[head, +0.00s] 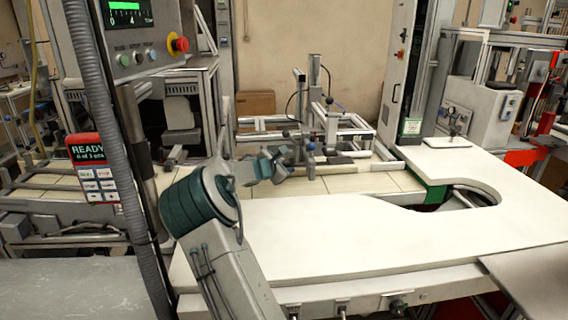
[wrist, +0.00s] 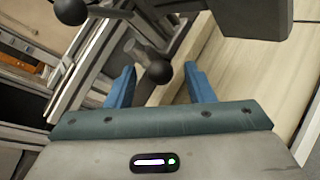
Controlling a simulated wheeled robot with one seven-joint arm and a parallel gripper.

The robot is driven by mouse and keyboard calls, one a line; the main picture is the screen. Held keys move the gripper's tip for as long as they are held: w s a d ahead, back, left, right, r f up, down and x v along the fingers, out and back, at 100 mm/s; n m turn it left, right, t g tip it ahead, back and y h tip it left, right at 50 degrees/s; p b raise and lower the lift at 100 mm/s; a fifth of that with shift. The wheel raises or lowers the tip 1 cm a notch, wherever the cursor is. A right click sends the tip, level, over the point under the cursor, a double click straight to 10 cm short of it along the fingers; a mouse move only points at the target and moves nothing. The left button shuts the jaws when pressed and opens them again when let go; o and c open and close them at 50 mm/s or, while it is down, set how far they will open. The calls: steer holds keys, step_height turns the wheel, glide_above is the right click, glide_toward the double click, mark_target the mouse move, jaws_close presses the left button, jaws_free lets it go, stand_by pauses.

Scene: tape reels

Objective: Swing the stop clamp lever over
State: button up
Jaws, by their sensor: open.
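A dark ball knob (wrist: 158,72) on a short grey rod shows in the wrist view, between the two blue fingers of my gripper (wrist: 160,82). The fingers stand apart, with a visible gap on each side of the knob. A second dark ball (wrist: 70,10) is at the upper left of that view. In the head view my gripper (head: 282,163) is beside the clamp fixture (head: 318,142) on the far side of the white table. Small ball knobs show on the fixture there; I cannot tell which one is between the fingers.
The white table (head: 330,235) is clear in front, with a rounded cutout at right. An upright post with rails (head: 300,95) rises behind the fixture. A dark block (wrist: 240,15) overhangs the top of the wrist view. A grey conduit (head: 105,120) runs down at left.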

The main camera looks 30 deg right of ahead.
steer(key=shift+w+d+f, duration=0.1)
steer(key=shift+w+d, duration=0.05)
steer(key=shift+d, duration=0.15)
